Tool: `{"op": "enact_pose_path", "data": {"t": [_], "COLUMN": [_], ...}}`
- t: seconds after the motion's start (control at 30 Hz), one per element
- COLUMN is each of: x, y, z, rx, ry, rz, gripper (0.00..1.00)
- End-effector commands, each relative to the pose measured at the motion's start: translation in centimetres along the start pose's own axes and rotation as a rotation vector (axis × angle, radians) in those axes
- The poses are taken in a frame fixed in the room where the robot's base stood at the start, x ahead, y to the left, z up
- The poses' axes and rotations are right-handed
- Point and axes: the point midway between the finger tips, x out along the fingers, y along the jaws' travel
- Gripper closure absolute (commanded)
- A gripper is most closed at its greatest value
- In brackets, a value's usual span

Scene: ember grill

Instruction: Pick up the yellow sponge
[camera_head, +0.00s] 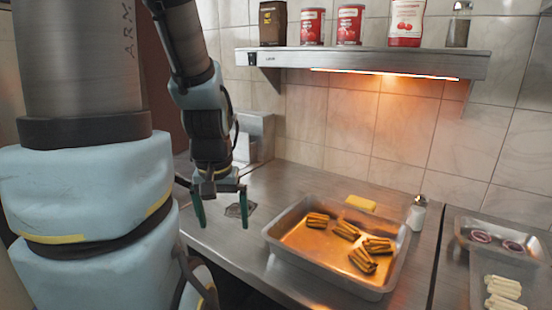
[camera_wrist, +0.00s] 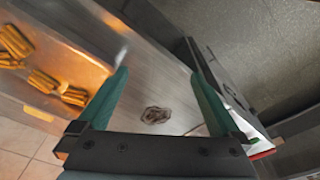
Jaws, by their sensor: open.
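The yellow sponge (camera_head: 360,203) is a small block lying at the back edge of the metal tray, left of the salt shaker. I cannot tell whether it rests on the rim or on the counter behind it. My gripper (camera_head: 222,224) hangs above the counter left of the tray, with its two green fingers pointing down, open and empty. It is well to the left of the sponge.
The metal tray (camera_head: 283,225) holds several striped grilled pieces. A shaker (camera_head: 417,213) stands behind its right corner. A second tray (camera_head: 466,229) sits at far right. A shelf (camera_head: 370,62) with cans and bottles overhangs the back. A dark patch (camera_head: 238,210) marks the counter.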

Motion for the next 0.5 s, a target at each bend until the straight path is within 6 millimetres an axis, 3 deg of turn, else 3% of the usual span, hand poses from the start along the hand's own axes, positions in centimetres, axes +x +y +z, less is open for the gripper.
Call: {"op": "enact_pose_path", "data": {"t": [0.13, 0.23, 0.37, 0.5], "x": [0.1, 0.2, 0.7, 1.5], "y": [0.1, 0.9, 3.5, 8.3], "z": [-0.3, -2.4, -7.9, -14.6], "rx": [-0.008, -0.048, -0.175, -0.354], "ry": [-0.002, -0.007, -0.027, -0.061], "rz": [0.001, 0.006, 0.018, 0.021], "gripper": [0.00, 0.00, 0.00, 0.00]}}
